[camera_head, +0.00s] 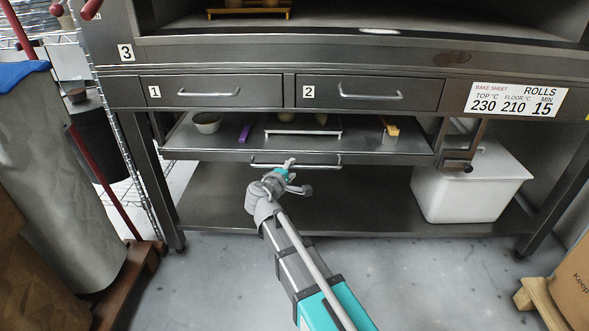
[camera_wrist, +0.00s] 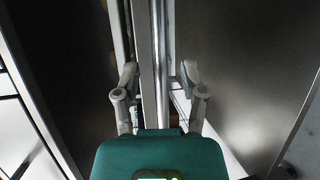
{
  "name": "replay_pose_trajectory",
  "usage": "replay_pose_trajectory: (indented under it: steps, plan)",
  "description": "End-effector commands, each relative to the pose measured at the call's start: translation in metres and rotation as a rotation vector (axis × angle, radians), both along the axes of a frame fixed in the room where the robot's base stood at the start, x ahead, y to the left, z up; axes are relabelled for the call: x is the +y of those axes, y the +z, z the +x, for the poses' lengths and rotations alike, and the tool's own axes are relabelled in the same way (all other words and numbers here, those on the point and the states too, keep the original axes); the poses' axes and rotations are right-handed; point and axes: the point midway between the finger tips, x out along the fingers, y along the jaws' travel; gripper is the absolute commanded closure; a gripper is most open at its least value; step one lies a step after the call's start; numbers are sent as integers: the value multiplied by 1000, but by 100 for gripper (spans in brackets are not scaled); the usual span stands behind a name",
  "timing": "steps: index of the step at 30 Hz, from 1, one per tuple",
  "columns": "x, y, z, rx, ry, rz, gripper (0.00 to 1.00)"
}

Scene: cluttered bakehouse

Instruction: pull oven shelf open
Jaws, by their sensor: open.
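The oven shelf (camera_head: 210,150) is a flat dark metal shelf below the two drawers, with a small bowl, a purple strip, a light rack and a wooden-handled item on it. Its bar handle (camera_head: 325,160) runs along the front edge. My gripper (camera_head: 289,176) is at the handle, in front of its left half, and covers part of it. In the wrist view my gripper (camera_wrist: 157,75) is open, with one finger on each side of a pale bar (camera_wrist: 161,45), apparently the handle. Whether the fingers touch it is unclear.
Closed drawers 1 (camera_head: 215,90) and 2 (camera_head: 360,88) sit above the shelf. A white bin (camera_head: 468,185) stands at the lower right. A large sack (camera_head: 75,170) stands at left and a cardboard box (camera_head: 570,280) at right. The floor in front is clear.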

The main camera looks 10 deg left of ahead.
Motion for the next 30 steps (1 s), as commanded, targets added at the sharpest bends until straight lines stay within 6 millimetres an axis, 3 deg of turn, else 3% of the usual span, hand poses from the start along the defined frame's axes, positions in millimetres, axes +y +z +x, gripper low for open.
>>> replay_pose_trajectory:
  steps: [7, 19, 27, 30]
  plan:
    - [-4, -4, 21, 0, -1, 0, 46]
    - [-5, -4, 24, 0, 0, 0, 46]
    - [-5, -4, 24, 0, 0, 0, 96]
    - [-5, -4, 24, 0, 0, 0, 100]
